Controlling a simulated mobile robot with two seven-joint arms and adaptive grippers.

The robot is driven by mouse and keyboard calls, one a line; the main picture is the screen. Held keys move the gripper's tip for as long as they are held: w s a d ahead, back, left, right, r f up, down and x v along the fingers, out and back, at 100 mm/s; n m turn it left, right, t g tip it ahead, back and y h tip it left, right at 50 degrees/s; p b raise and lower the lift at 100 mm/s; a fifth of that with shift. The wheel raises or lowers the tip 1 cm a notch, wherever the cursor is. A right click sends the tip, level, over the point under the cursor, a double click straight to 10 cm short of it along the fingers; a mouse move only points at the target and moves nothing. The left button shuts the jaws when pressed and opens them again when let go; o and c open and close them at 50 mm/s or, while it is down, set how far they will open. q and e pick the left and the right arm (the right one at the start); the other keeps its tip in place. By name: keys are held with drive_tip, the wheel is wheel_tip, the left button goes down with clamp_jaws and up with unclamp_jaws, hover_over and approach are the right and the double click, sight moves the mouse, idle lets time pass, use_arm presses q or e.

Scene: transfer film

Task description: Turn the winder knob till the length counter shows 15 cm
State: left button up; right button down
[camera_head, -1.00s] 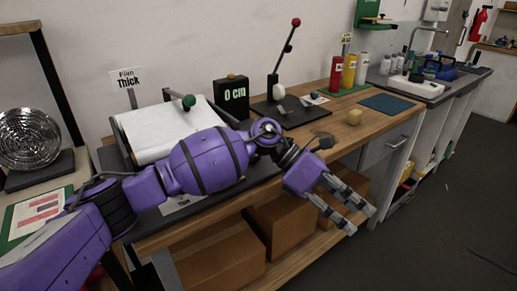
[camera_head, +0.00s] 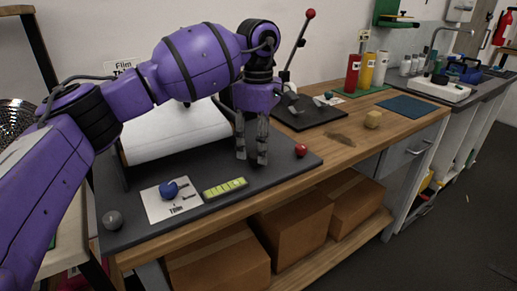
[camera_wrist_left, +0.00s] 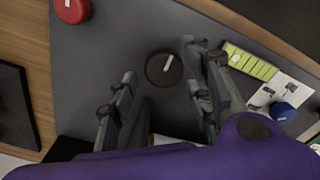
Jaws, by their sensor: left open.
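My left gripper (camera_head: 251,158) points down over the dark base of the film winder, fingers open. In the left wrist view its two fingers (camera_wrist_left: 160,62) stand on either side of a dark round knob (camera_wrist_left: 163,68) with a white mark. The knob looks apart from both fingers; its height relative to the fingertips is unclear. The white film roll (camera_head: 175,138) lies behind and left of the gripper. The length counter is hidden behind my left arm. My right gripper is out of view.
A red knob (camera_head: 301,150) is right of the gripper. A blue knob (camera_head: 168,189) on a white card and a green strip (camera_head: 225,187) lie front left. A lever stand (camera_head: 310,112) stands behind right.

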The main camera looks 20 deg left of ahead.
use_arm(q)
drive_tip(key=shift+f, duration=0.65)
